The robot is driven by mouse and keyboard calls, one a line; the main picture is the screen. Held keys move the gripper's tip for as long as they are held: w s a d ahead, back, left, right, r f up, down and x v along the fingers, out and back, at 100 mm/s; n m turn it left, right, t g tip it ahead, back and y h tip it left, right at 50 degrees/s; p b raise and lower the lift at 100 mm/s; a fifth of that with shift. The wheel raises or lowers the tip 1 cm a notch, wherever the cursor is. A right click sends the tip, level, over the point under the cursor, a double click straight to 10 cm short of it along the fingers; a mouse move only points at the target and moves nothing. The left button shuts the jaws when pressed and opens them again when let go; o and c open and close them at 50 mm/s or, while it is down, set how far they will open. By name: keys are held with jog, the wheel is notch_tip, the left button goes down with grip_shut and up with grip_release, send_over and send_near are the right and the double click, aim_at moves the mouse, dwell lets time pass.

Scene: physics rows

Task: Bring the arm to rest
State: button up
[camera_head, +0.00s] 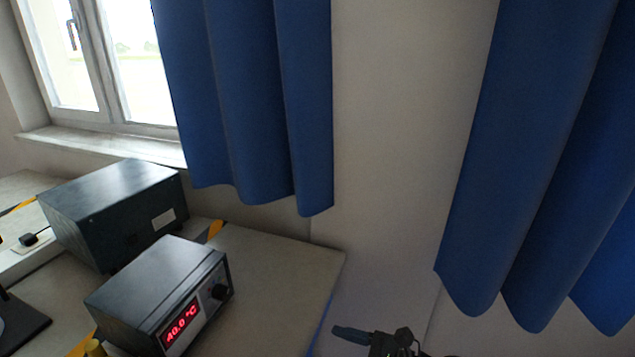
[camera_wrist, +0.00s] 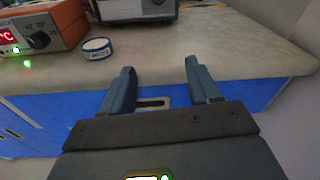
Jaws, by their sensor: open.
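My gripper (camera_wrist: 159,75) shows in the wrist view with its two blue-grey fingers spread apart. It is open, and nothing is between the fingers. It points at the front edge of a bench with a pale top (camera_wrist: 215,50) and blue drawer fronts (camera_wrist: 40,108). In the head view only a small part of my gripper (camera_head: 372,338) shows at the bottom edge, right of the bench corner. The rest of my arm is out of that view.
A dark box with a red display (camera_head: 182,323) and a larger dark box (camera_head: 110,210) stand on the bench. The wrist view shows an orange device (camera_wrist: 45,25) and a small round tin (camera_wrist: 97,48). Blue curtains (camera_head: 250,100) hang beside the window. The bench's right part is bare.

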jog(key=s+d+f+n+t+h, duration=0.1)
jog(key=s+d+f+n+h, duration=0.1)
jog(key=s+d+f+h, duration=0.3)
jog(key=s+d+f+n+h, duration=0.1)
jog(key=s+d+f, duration=0.15)
jog(key=s, duration=0.55)
jog(key=s+d+f+n+t+h, duration=0.1)
jog(key=s+d+f+n+h, duration=0.15)
jog(key=s+f, duration=0.3)
jog(key=s+d+r+n+t+h, duration=0.1)
jog(key=s+d+r+n+h, duration=0.3)
jog(key=s, duration=0.4)
jog(key=s+d+r+n+t+h, duration=0.2)
jog(key=s+d+r+n, duration=0.1)
jog(key=s+r, duration=0.45)
jog(key=s+r+n+t, duration=0.1)
jog(key=s+r+n, duration=0.2)
jog(key=r, duration=0.6)
jog(key=s+r+n+t, duration=0.2)
jog(key=s+r+n, duration=0.2)
jog(key=r, duration=0.4)
jog(key=shift+s+r+n+h, duration=0.2)
jog(key=shift+r+n+h, duration=0.25)
jog(key=shift+n, duration=0.3)
dwell(0.7)
